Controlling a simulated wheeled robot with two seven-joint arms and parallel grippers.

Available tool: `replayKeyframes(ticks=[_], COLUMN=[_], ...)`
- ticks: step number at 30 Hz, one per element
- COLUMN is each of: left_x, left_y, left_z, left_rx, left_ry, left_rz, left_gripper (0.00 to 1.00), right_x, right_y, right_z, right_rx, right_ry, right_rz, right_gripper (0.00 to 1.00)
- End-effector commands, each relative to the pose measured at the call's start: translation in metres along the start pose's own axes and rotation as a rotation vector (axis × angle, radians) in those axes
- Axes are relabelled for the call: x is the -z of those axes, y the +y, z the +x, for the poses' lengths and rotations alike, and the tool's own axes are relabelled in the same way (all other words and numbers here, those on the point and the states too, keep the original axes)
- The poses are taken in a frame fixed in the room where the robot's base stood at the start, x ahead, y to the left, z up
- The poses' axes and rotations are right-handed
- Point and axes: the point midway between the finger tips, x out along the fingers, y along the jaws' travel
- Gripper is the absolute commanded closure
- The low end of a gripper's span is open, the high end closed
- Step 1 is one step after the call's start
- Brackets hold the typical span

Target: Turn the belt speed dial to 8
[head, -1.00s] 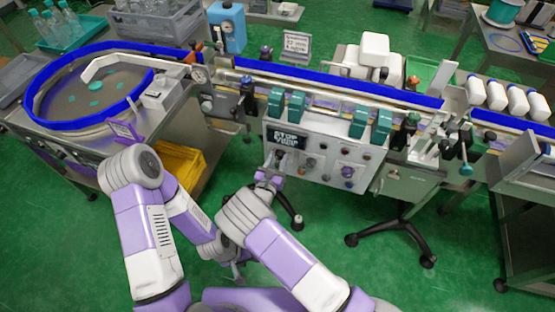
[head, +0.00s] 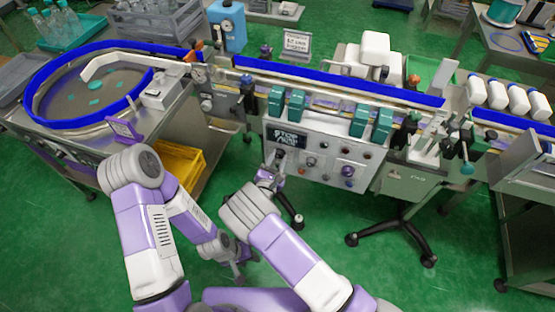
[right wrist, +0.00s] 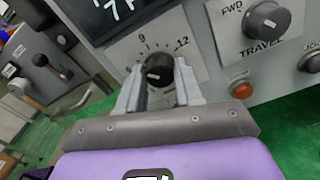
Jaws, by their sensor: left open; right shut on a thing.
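The belt speed dial (right wrist: 160,70) is a round black knob with a short white mark towards its lower left in the right wrist view. In the head view this gripper (head: 272,174) is at the lower left of the control panel (head: 320,166). My left gripper (head: 238,270) is open and empty, low over the floor. A dark display (right wrist: 108,14) sits above the dial, only partly in view.
A TRAVEL knob (right wrist: 268,19) and an orange button (right wrist: 241,89) are right of the dial. Above the panel runs the blue-edged conveyor (head: 340,82) with green parts. The round turntable (head: 90,88) stands at the left, a yellow crate (head: 180,163) below it.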

Motion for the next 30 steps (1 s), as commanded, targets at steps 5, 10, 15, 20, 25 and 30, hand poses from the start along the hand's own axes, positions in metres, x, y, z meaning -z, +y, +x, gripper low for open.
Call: replayKeyframes(ticks=[5,10,15,20,25,30], left_x=[0.0002,0.0003,0.0004,0.0004,0.0005,0.0005], left_y=[-0.0015,-0.0027,-0.0035,-0.0040,-0.0042,-0.0041], left_z=[0.0041,0.0072,0.0096,0.0107,0.0111,0.0111], left_rx=[0.000,0.000,0.000,0.000,0.000,0.000], left_ry=[0.000,0.000,0.000,0.000,0.000,0.000], left_rz=[0.000,0.000,0.000,0.000,0.000,0.000], left_gripper=[0.57,0.57,0.57,0.57,0.57,0.57], right_x=[0.0017,0.0015,0.0014,0.0014,0.0013,0.0012], right_y=[-0.0009,-0.0010,-0.0010,-0.0009,-0.0007,-0.0006], right_z=[-0.0002,0.0001,0.0000,-0.0002,-0.0003,-0.0003], right_rx=[0.001,0.001,0.001,0.001,0.001,0.001], right_ry=[0.003,0.002,0.002,0.002,0.003,0.003], right_rz=[0.146,0.262,0.345,0.391,0.411,0.413], right_gripper=[0.95,0.95,0.95,0.95,0.95,0.95])
